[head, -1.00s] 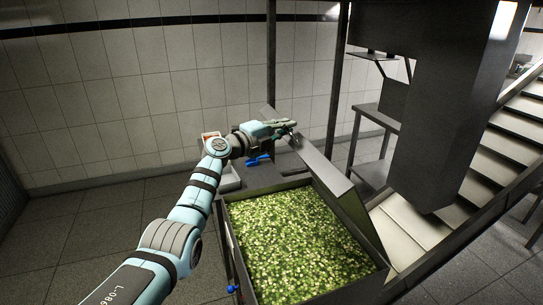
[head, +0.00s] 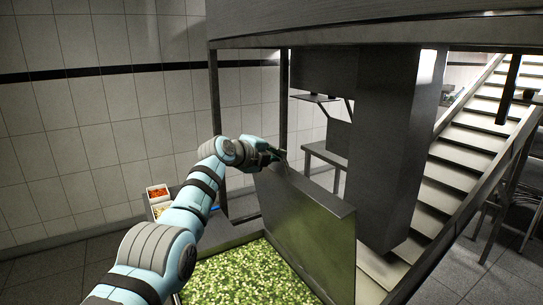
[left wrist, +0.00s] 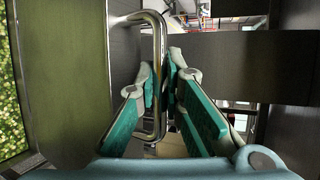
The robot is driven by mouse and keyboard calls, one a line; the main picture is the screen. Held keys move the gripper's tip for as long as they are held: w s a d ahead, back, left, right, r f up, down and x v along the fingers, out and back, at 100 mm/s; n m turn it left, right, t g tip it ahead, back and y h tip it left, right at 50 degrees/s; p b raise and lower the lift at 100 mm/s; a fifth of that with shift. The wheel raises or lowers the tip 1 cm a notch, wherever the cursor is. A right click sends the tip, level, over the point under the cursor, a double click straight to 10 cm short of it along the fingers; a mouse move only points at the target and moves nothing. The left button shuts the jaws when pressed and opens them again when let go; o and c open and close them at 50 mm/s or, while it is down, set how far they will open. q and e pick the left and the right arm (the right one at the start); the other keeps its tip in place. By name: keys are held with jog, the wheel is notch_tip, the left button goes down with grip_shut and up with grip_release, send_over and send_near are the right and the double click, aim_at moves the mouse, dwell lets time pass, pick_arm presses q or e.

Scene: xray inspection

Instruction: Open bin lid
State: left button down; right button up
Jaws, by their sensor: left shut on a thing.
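The bin lid (head: 310,232) is a dark metal panel standing steeply raised along the right side of the bin. Its inner face has a green sheen and also shows in the left wrist view (left wrist: 70,85). The bin (head: 225,243) is full of chopped green pieces (head: 235,275); its near part is cut off by the frame. My left gripper (head: 275,155) is at the lid's far upper corner. In the left wrist view my left gripper (left wrist: 167,75) is shut on a shiny bent metal handle (left wrist: 158,40) beside the lid. My right gripper is not in view.
A tall grey metal column (head: 395,150) stands just right of the lid, under a large dark overhead structure (head: 380,20). Stairs (head: 470,150) rise at the right. White trays with orange and pale food (head: 158,193) stand left of the bin, behind my arm.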

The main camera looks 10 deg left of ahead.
pick_arm(q)
jog(key=c, duration=1.9)
grip_release()
jog(key=shift+o, duration=1.1)
jog(key=shift+w, duration=0.15)
jog(key=shift+s+r, duration=0.15)
jog(key=shift+s, duration=0.1)
jog(key=v, duration=1.1)
jog(key=shift+s+a, duration=0.2)
jog(key=shift+s, duration=0.05)
jog(key=shift+d, duration=0.1)
